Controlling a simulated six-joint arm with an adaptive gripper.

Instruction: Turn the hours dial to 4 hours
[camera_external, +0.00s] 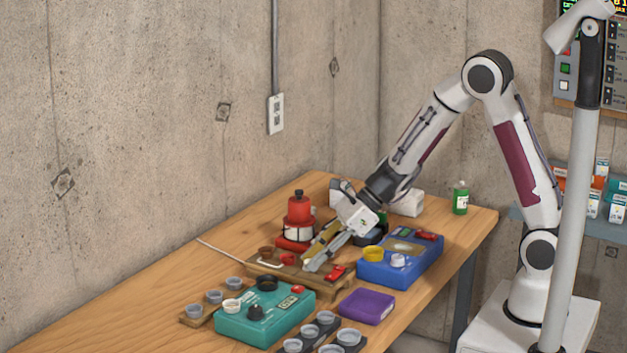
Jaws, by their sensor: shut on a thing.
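My gripper (309,261) points down and to the left at a low brown wooden panel (262,273) in the middle of the table. Its fingers are shut on a small dial at the panel's right part, mostly hidden by the fingers. No scale or hour marks are readable at this size, so I cannot tell the dial's setting. A dark brown knob (265,252) and a red knob (287,258) stand on the same panel, left of the fingers. A red switch (336,271) is just right of them.
A teal box (240,327) with knobs is in front, and a blue box (398,270) with yellow and white knobs is at right. A purple box (366,306), a red-and-white device (299,215) and a green bottle (460,197) stand nearby. The table's left front (120,325) is clear.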

